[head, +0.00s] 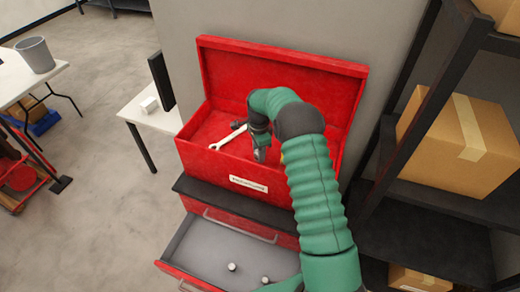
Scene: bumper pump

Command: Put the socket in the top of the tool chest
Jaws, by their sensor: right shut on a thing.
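The red tool chest (231,169) stands against the wall with its lid up and its top compartment open. My right arm reaches over into the top compartment. My right gripper (260,153) points down inside it, near the front wall and right of a wrench. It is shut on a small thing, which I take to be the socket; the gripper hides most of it. I cannot tell whether it touches the compartment floor. My left gripper is out of view.
A silver wrench (228,137) and a dark tool (237,124) lie in the top compartment. The open lower drawer (205,245) holds two small silver pieces (232,267). A dark shelf with cardboard boxes (458,145) stands right; a white table (150,115) stands left.

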